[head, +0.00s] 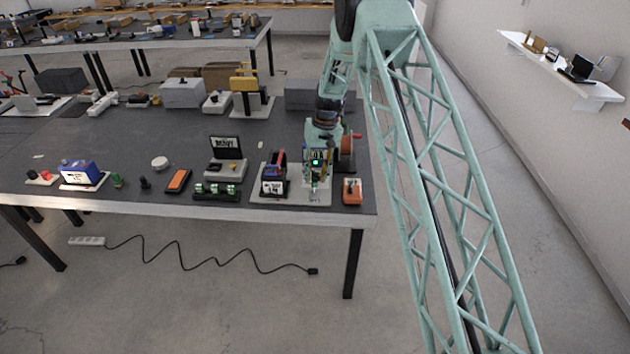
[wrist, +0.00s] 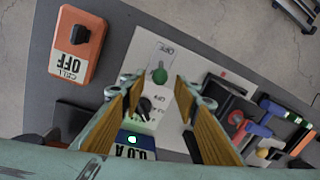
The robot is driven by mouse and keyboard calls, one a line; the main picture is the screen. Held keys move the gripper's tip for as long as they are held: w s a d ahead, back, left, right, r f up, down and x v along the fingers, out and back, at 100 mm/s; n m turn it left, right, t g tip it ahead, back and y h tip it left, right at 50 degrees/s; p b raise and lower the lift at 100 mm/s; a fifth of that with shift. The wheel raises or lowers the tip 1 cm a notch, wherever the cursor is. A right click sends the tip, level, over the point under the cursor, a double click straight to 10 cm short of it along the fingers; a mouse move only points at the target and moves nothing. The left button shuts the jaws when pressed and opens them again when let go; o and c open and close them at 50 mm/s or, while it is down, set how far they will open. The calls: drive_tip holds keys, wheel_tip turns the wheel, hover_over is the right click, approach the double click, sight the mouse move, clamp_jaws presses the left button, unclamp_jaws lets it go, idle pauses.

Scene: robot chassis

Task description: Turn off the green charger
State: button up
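In the wrist view, a pale panel (wrist: 148,52) carries a green round knob (wrist: 159,76) and a black knob (wrist: 143,108), with "OFF" labels beside them. A lit green lamp (wrist: 132,140) and a readout (wrist: 140,153) that seems to show "0.0 A" are nearer my wrist. I cannot tell for certain that these parts all belong to the green charger. My gripper (wrist: 158,86) is open, its two yellow-brown fingers either side of the knobs, with nothing held. The green knob shows between the fingertips; contact cannot be told. In the head view, my gripper (head: 316,180) is over the table's right end.
An orange box (wrist: 77,45) marked "CELL OFF" stands to the left in the wrist view; an orange box also shows in the head view (head: 352,191). The table's front edge (head: 250,214) is near.

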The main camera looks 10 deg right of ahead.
drive_tip(key=shift+a+f, duration=0.15)
drive_tip(key=shift+f, duration=1)
drive_tip(key=c, duration=0.9)
